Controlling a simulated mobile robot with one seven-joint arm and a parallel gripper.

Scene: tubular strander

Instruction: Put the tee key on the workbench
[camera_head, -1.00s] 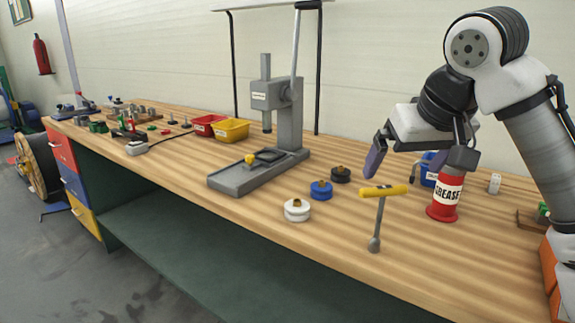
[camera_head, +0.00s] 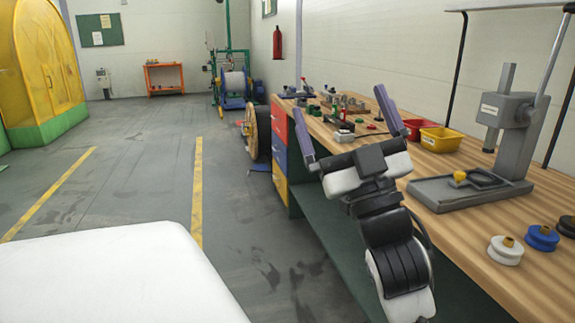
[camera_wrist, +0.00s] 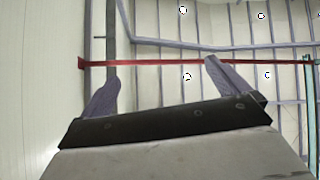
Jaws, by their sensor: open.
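The workbench (camera_head: 455,208) runs along the wall on the right of the head view, with a wooden top and red, blue and yellow drawers at its far end. My gripper (camera_head: 340,122) is raised in front of the bench edge, fingers spread apart, with nothing between them. In the wrist view my gripper (camera_wrist: 165,80) also shows two separated purple-grey fingers against the wall and ceiling, empty. The tee key is not in view in either current frame.
On the bench are a press (camera_head: 510,130), a yellow bin (camera_head: 442,139), a red bin (camera_head: 412,128), a white spool (camera_head: 505,250) and a blue spool (camera_head: 542,237). A cable reel (camera_head: 256,134) stands beyond. The floor (camera_head: 120,190) left of the bench is largely clear.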

